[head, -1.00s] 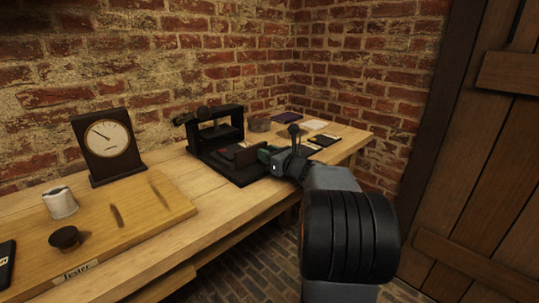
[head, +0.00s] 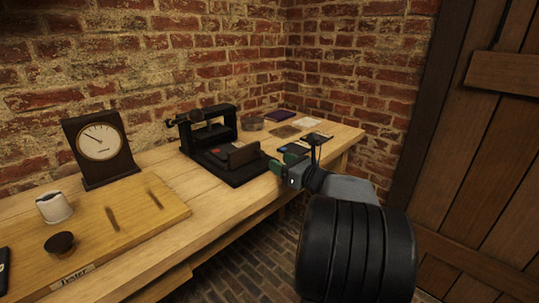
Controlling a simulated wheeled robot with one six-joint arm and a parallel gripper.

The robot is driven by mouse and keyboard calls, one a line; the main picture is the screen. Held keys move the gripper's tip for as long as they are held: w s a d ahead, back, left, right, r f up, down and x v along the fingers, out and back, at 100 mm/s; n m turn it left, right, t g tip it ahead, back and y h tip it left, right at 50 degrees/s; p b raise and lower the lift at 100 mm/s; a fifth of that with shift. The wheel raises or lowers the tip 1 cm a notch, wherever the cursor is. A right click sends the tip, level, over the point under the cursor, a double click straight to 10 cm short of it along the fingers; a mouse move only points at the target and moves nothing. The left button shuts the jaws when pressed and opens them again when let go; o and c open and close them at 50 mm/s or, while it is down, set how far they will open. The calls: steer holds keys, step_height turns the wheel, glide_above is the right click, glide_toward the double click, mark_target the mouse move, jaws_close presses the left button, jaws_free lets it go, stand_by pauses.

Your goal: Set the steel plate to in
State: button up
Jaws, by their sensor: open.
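A black press (head: 212,128) with an upright frame stands on the bench, its flat base reaching toward the front edge. On this base is a dark upright plate (head: 243,155), with a small red patch (head: 224,149) behind its left end. I cannot tell for sure whether the dark plate is the steel plate. My gripper (head: 285,164), with green fingertips, is open and empty, just right of the press base and apart from the dark plate. My arm hides part of the bench's front edge.
A round tin (head: 251,123), a purple book (head: 279,116), a brown card (head: 286,131) and papers (head: 307,122) lie behind and right. A dial gauge (head: 101,142), white cup (head: 54,207) and board labelled Tester (head: 140,220) stand left. Brick walls close the back.

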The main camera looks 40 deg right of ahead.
steer(key=shift+s+d+p, duration=0.2)
steer(key=shift+s+d, duration=0.05)
steer(key=shift+s, duration=0.95)
steer(key=shift+s+d+p, duration=0.2)
steer(key=shift+s, duration=1)
